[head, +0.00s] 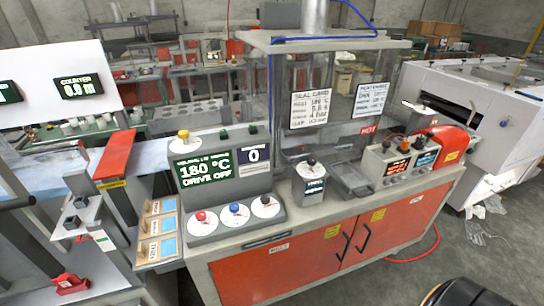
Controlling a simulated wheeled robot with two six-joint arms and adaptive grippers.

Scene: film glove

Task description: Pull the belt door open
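A bench cabinet under the machine has two red-orange doors, a left door (285,268) and a right door (405,222). Both look shut, flush with the cabinet front. A black bar handle (342,247) is on the left door beside the seam, and another black handle (366,238) is on the right door. Neither of my grippers shows in the head view.
A control box (225,170) with knobs reads "180 °C" and "DRIVE OFF". A red hose (418,256) lies on the floor to the right. A black rounded thing with a yellow edge (465,293) is at the bottom right. Floor before the right door looks clear.

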